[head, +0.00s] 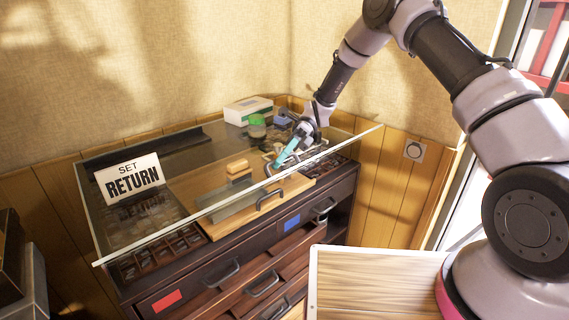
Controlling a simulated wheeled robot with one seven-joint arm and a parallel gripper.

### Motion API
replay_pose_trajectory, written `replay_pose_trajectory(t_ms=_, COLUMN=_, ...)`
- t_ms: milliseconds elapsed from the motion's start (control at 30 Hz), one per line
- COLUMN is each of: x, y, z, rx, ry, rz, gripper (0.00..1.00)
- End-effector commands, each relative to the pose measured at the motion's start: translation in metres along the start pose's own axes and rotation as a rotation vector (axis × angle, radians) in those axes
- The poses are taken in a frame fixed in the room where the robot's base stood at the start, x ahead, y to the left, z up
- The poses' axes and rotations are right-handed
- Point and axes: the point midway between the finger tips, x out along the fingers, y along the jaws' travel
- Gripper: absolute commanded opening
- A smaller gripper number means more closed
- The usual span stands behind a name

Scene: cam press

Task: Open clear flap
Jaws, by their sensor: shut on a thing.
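The clear flap (215,201) is a wide transparent sheet over the top of a dark cabinet. Its bright front edge runs from low left to upper right, and its right corner stands out past the cabinet top. My gripper (280,164) is at the front edge, right of the middle, with a teal part showing along it. It is shut at a small grey handle on the flap; the exact contact is too small to see clearly.
A "SET RETURN" sign (130,178) stands at the left. Under the flap are a wooden board (215,228) with a dark handle and compartments of small pieces (165,250). A white box (247,110) lies behind. Drawers (265,285) are below; a wooden panel (370,290) is at front right.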

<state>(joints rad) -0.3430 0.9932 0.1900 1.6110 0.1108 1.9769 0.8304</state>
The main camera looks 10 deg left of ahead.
Motion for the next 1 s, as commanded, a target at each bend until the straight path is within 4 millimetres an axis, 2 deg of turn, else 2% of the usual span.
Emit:
replay_pose_trajectory(t_ms=700, x=-0.0022, y=-0.0019, z=0.005, rx=-0.005, ry=0.0, rz=-0.002, gripper=0.0)
replay_pose_trajectory(t_ms=733, x=-0.0022, y=-0.0019, z=0.005, rx=-0.005, ry=0.0, rz=-0.002, gripper=0.2)
replay_pose_trajectory(t_ms=800, x=-0.0021, y=-0.0019, z=0.0049, rx=-0.005, ry=0.0, rz=-0.002, gripper=0.46)
replay_pose_trajectory(t_ms=1000, x=-0.002, y=-0.0017, z=0.0048, rx=-0.004, ry=0.0, rz=-0.001, gripper=0.46)
